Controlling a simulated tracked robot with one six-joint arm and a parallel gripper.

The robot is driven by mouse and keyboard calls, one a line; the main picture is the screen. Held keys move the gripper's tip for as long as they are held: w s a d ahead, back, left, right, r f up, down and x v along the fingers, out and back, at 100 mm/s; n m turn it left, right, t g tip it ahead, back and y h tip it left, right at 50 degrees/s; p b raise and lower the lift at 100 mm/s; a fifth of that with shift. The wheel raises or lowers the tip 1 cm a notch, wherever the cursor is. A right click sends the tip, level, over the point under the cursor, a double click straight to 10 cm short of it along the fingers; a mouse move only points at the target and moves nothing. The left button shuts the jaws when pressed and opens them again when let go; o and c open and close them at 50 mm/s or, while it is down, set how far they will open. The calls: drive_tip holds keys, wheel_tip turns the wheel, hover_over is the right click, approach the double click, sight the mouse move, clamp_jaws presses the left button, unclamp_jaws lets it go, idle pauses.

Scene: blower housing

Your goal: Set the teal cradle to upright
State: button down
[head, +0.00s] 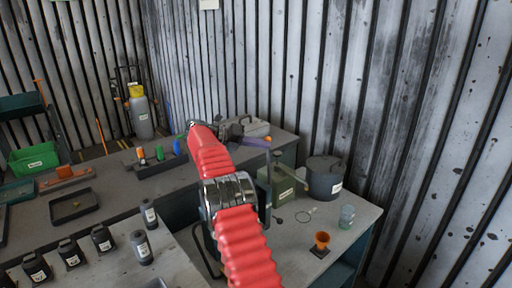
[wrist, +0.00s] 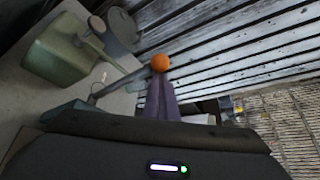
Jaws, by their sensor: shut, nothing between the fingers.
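My gripper (head: 256,142) is at the end of my red arm, with its purple fingers pointing right in the head view. In the wrist view the fingers (wrist: 160,100) are together and empty. An orange ball knob (head: 268,139) is at the fingertips; it also shows in the wrist view (wrist: 160,62). I cannot tell whether they touch. A grey rod (wrist: 118,84) runs from the knob to a teal block (wrist: 70,113), which looks like the cradle. In the head view the rod (head: 268,172) looks near vertical. My arm hides most of the cradle's base there.
A green can (head: 283,188) with a spout stands right behind the rod, beside a dark grey pot (head: 324,178). An orange cup (head: 321,243) and a clear glass (head: 347,217) stand on the right bench. Several black bottles (head: 70,252) stand at lower left.

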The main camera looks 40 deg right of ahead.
drive_tip(key=shift+w+r, duration=0.25)
drive_tip(key=shift+r, duration=0.05)
drive_tip(key=v, duration=1.1)
drive_tip(key=shift+a+f, duration=0.2)
drive_tip(key=shift+a, duration=0.25)
drive_tip(key=shift+s, duration=0.1)
drive_tip(key=s+a+r+m+t+y, duration=0.3)
drive_tip(key=a+r+m+t, duration=0.2)
drive_tip(key=a+r, duration=0.3)
drive_tip(key=s+a+r+m+t+y, duration=0.1)
drive_tip(key=s+a+m+t+y, duration=0.2)
drive_tip(key=s+a+m, duration=0.5)
drive_tip(key=s+a+f+m+t+y, duration=0.1)
drive_tip(key=s+a+f+m+y, duration=0.1)
drive_tip(key=s+a, duration=0.4)
drive_tip(key=s+a+f+m+t+y, duration=0.1)
drive_tip(key=s+a+f+m, duration=0.4)
drive_tip(key=s, duration=0.8)
drive_tip(key=s+a+f+m+t+y, duration=0.1)
drive_tip(key=s+a+f+m+y, duration=0.3)
drive_tip(key=s+a+f, duration=0.3)
drive_tip(key=s, duration=0.2)
drive_tip(key=shift+s+a, duration=0.3)
drive_tip(key=shift+a, duration=0.1)
